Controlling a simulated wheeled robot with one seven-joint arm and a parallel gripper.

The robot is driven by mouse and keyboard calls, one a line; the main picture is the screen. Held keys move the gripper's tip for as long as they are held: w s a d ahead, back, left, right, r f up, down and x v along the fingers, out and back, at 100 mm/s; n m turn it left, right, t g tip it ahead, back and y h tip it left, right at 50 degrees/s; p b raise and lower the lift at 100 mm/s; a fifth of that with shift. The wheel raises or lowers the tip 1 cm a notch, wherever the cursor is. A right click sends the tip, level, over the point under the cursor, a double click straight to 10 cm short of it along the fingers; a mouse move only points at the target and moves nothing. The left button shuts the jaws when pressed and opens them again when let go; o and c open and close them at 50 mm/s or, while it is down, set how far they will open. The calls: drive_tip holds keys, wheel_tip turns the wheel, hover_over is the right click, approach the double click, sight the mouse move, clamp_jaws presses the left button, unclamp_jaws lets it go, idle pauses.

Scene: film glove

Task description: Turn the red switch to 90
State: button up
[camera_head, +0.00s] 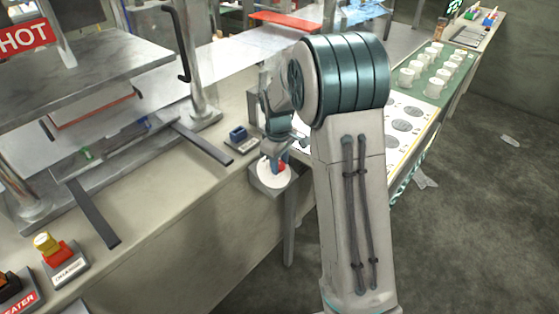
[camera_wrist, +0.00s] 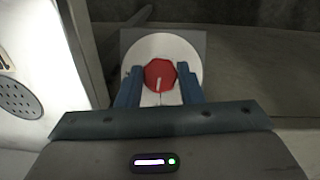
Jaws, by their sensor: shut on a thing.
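The red switch (camera_wrist: 160,75) is a round knob with a white pointer line, set on a white round dial (camera_wrist: 190,52). The dial sits on a grey box at the front edge of the bench, and its white face (camera_head: 268,178) also shows in the head view. My gripper (camera_wrist: 159,88) is shut on the knob, with one blue finger on each side of it. In the wrist view the pointer line runs close to upright, with a slight tilt. I cannot read any numbers on the dial. In the head view my gripper (camera_head: 277,163) partly covers the red knob.
A blue switch (camera_head: 238,134) on a labelled block stands left of the dial. A press with dark metal bars (camera_head: 95,213) is on the left. A green tray (camera_head: 432,84) with several white cups is at the right. The floor (camera_head: 470,220) at the right is mostly clear.

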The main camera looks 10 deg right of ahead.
drive_tip(key=m, duration=0.1)
drive_tip(key=m+y+p, duration=0.1)
drive_tip(key=shift+w+d+r+m+g, duration=0.1)
drive_tip(key=shift+d+m+g, duration=0.05)
drive_tip(key=shift+m+g, duration=0.25)
drive_tip(key=m+y, duration=0.1)
drive_tip(key=m, duration=0.1)
drive_tip(key=m+y+p, duration=0.1)
drive_tip(key=m, duration=0.1)
drive_tip(key=shift+d+g+y, duration=0.15)
drive_tip(key=shift+g+y, duration=0.15)
drive_tip(key=shift+g, duration=0.1)
drive_tip(key=m+y, duration=0.2)
drive_tip(key=m, duration=0.2)
drive_tip(key=shift+d, duration=0.1)
drive_tip(key=shift+d+f+m+t+y+b, duration=0.1)
drive_tip(key=shift+m+t+y+b, duration=0.25)
drive_tip(key=shift+m, duration=0.6)
drive_tip(key=shift+f+m+t+y+b, duration=0.15)
drive_tip(key=shift+m+y, duration=0.4)
drive_tip(key=shift+m, duration=0.4)
drive_tip(key=o, duration=1)
drive_tip(key=shift+c, duration=0.2)
drive_tip(key=shift+r, duration=0.1)
drive_tip(key=v, duration=1.3)
drive_tip(key=shift+d+r, duration=0.25)
drive_tip(key=shift+d, duration=0.1)
